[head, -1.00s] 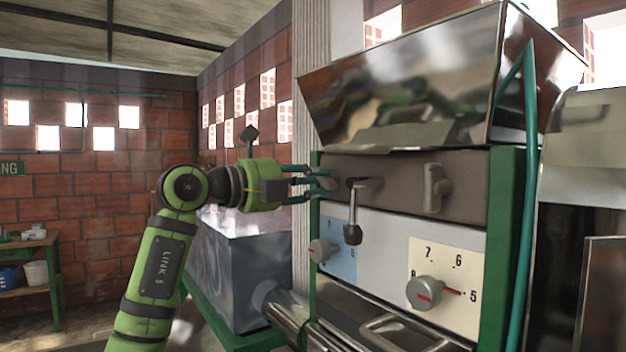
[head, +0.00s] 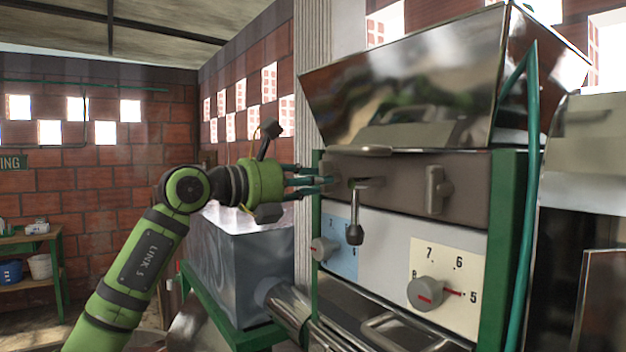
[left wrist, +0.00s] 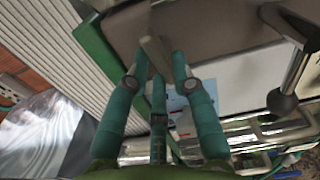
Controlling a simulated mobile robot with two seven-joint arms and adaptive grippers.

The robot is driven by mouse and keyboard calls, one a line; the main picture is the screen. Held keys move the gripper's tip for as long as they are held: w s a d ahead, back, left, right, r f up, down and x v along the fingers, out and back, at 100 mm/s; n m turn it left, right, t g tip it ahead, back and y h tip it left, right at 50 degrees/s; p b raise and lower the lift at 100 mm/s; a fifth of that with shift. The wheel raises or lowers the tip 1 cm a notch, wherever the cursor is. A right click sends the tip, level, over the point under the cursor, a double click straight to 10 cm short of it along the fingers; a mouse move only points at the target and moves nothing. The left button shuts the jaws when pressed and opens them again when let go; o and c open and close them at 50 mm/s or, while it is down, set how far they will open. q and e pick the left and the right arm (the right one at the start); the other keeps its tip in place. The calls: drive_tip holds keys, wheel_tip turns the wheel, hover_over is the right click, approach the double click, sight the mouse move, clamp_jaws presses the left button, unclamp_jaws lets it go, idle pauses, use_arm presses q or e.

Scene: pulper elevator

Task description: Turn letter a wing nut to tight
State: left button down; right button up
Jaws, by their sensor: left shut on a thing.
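My left gripper (head: 326,181) reaches in from the left to the upper left of the machine's brown-grey panel. Its teal fingers are shut on a wing nut there, mostly hidden by the fingers in the head view. In the left wrist view the grey-tan wing nut (left wrist: 156,54) shows tilted between the fingertips of the left gripper (left wrist: 156,80). A second wing nut (head: 435,190), grey and roughly upright, sits apart on the right of the same panel. I cannot read a letter on either. My right gripper is not in view.
A lever with a dark ball end (head: 355,234) hangs close to the right of my left gripper. Two numbered dials, the larger one (head: 425,292) at right, sit below. A shiny hopper (head: 400,85) overhangs the panel. A grey tank (head: 240,275) stands below my forearm.

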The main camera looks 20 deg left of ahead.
use_arm(q)
drive_tip(key=shift+w+f+m, duration=0.1)
drive_tip(key=shift+m, duration=0.5)
drive_tip(key=shift+a, duration=0.1)
drive_tip(key=c, duration=1)
unclamp_jaws()
drive_tip(key=shift+o, duration=0.3)
drive_tip(key=shift+w, duration=0.15)
drive_tip(key=v, duration=1.2)
